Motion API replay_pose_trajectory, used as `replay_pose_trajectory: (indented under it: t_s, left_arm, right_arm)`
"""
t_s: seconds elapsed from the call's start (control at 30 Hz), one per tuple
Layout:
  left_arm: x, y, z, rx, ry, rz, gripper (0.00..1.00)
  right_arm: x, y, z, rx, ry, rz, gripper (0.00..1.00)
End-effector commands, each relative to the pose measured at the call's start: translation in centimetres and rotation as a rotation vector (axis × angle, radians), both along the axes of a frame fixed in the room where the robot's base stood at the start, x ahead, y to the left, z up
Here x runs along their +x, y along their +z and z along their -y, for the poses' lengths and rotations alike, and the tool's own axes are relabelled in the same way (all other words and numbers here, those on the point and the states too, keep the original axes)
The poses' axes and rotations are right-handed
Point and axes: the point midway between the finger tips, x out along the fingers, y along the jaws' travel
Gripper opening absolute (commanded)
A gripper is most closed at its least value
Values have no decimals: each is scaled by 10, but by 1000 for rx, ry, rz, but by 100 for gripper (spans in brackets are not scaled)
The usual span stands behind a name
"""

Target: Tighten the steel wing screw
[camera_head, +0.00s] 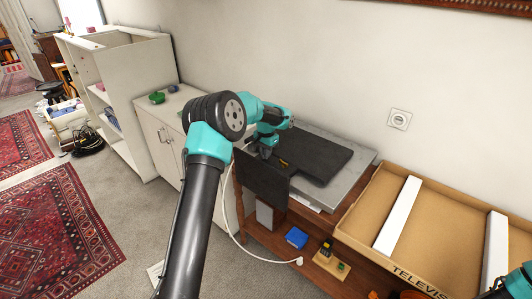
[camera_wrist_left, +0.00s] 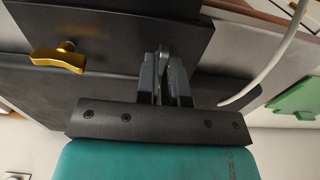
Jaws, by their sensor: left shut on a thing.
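The steel wing screw (camera_wrist_left: 164,50) shows as a small grey piece between the fingertips of my left gripper (camera_wrist_left: 163,66) in the left wrist view. The fingers are shut on it, and they hide most of it. It stands at a dark plate (camera_wrist_left: 110,25). A brass wing screw (camera_wrist_left: 60,57) sits on the same dark area, to the left. In the head view my left gripper (camera_head: 265,152) is low over the dark panel (camera_head: 325,157), and the steel screw cannot be made out. The brass screw (camera_head: 283,163) shows just right of the gripper.
An open cardboard box (camera_head: 440,190) with white foam strips stands at the right. A white cable (camera_head: 232,225) hangs in front of the wooden stand; it also crosses the left wrist view (camera_wrist_left: 272,62). A blue box (camera_head: 296,237) lies on the lower shelf.

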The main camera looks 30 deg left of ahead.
Motion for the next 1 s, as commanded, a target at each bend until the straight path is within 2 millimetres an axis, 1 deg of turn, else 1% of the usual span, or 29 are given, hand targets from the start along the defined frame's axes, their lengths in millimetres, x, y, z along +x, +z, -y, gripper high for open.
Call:
replay_pose_trajectory:
  t_s: [0.27,0.47,0.77,1.0]
  left_arm:
    - [0,0,0,0,29,0,0]
    - [0,0,0,0,107,0,0]
    - [0,0,0,1,328,0,0]
    - [0,0,0,1,555,1,0]
  right_arm:
    - [0,0,0,0,0,0,43]
    - [0,0,0,0,0,0,43]
    - [0,0,0,0,0,0,43]
    - [0,0,0,0,0,0,43]
